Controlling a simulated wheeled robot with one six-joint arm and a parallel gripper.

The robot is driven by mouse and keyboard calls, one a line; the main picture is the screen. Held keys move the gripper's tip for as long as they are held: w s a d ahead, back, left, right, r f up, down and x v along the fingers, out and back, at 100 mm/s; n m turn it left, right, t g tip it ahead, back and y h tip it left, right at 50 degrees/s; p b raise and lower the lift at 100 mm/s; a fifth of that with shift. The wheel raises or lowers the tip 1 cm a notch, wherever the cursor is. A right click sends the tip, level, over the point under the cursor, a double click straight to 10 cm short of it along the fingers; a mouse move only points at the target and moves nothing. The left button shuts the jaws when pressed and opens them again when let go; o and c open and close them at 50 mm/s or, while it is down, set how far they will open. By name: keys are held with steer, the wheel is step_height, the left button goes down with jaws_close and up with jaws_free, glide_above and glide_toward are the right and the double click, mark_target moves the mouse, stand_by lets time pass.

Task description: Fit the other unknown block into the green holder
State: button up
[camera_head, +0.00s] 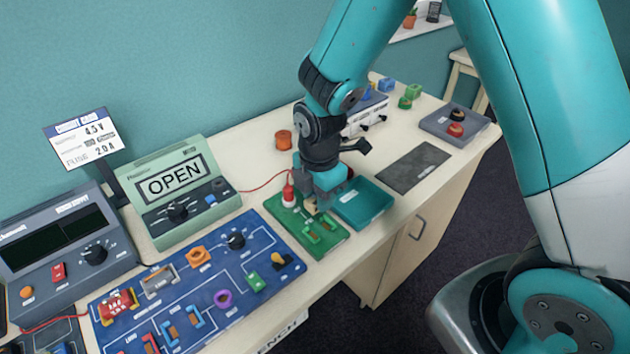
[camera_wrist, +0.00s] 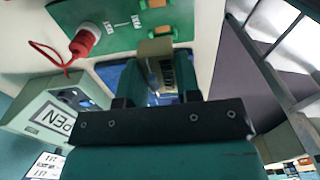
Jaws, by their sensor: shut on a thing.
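My gripper (camera_head: 314,205) points down over the green test board (camera_head: 337,243) and is shut on a small beige block (camera_head: 311,207). In the wrist view the beige block (camera_wrist: 155,48) sits between the fingertips, with dark marking on its side. The green holder (camera_head: 318,232), with copper-coloured contacts, stands on the board just in front of the block. The block appears above the board and apart from the holder; the exact gap is hard to tell. A red probe (camera_head: 288,195) stands on the board's left side. The green meter (camera_head: 176,192) reads OPEN.
A teal box (camera_head: 365,206) lies close right of the gripper. A blue circuit board (camera_head: 215,280) with several parts is to the left. An orange spool (camera_head: 283,140) stands behind.

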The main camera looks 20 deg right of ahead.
steer(key=b, duration=0.4)
glide_above(320, 231)
steer(key=shift+f, duration=2.5)
steer(key=shift+f+b, duration=0.95)
steer(key=shift+f, duration=0.3)
steer(key=shift+f, duration=0.55)
steer(key=o, duration=1.5)
steer(key=shift+r, duration=0.1)
steer(key=shift+r+p, duration=3.35)
steer(key=shift+r, duration=0.6)
